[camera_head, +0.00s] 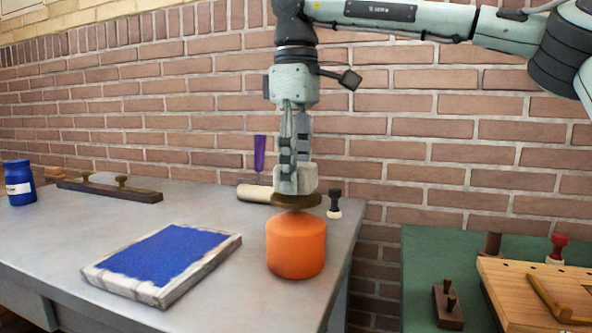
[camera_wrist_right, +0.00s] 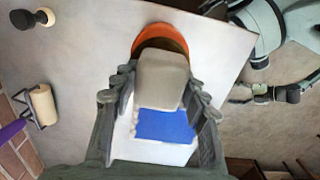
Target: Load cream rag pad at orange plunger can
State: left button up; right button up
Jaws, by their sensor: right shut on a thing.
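The orange plunger can (camera_head: 296,245) stands upright on the grey bench near its right edge, with a brown dish (camera_head: 298,202) on top. My right gripper (camera_head: 293,170) points down over the can, shut on the cream rag pad (camera_head: 309,178). The pad is right at the dish; I cannot tell whether it touches. In the right wrist view the pad (camera_wrist_right: 162,80) sits between the fingers and covers part of the can (camera_wrist_right: 160,36). What seems to be my left gripper (camera_wrist_right: 250,93) shows small at the right of that view; its fingers are unclear.
A framed blue pad (camera_head: 165,258) lies left of the can. Behind stand a roller with purple handle (camera_head: 259,155) and a black-topped knob (camera_head: 334,203). A blue jar (camera_head: 19,182) is far left. A green table (camera_head: 420,270) with wooden tools stands right, across a gap.

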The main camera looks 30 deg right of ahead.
jog(key=shift+f+b, duration=0.7)
jog(key=shift+b, duration=0.2)
dwell(2.2)
jog(key=shift+r, duration=0.15)
jog(key=shift+r+p, duration=2.25)
jog(key=shift+r, duration=1.2)
